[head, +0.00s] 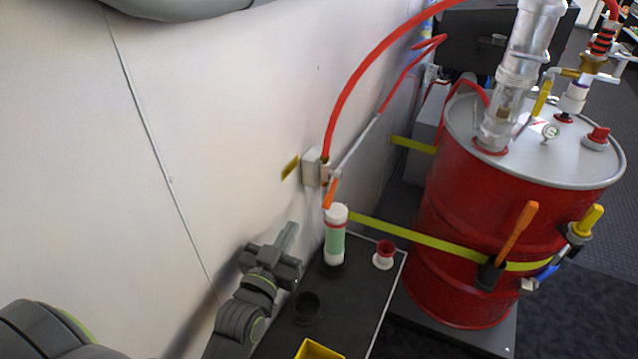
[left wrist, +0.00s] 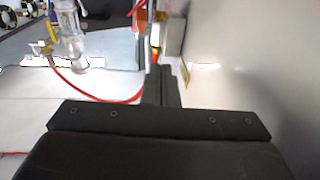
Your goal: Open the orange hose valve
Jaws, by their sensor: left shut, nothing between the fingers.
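The orange hose valve handle (head: 330,192) hangs below a small grey wall box (head: 314,167), where a red hose (head: 335,105) comes down. The handle slants down and slightly left. My left gripper (head: 288,232) is shut and empty, below and to the left of the handle, near the white wall and apart from the valve. In the left wrist view the shut fingers (left wrist: 160,85) point up toward an orange part (left wrist: 141,22), which looks like the valve handle, close to the wall box (left wrist: 170,35). My right gripper is not in view.
A white and green bottle (head: 335,235) stands on a dark bench (head: 345,300) just right of my left gripper. A red and white cap (head: 384,254) and a yellow bin (head: 318,350) are also there. A red drum (head: 460,210) with a yellow strap (head: 400,231) stands right.

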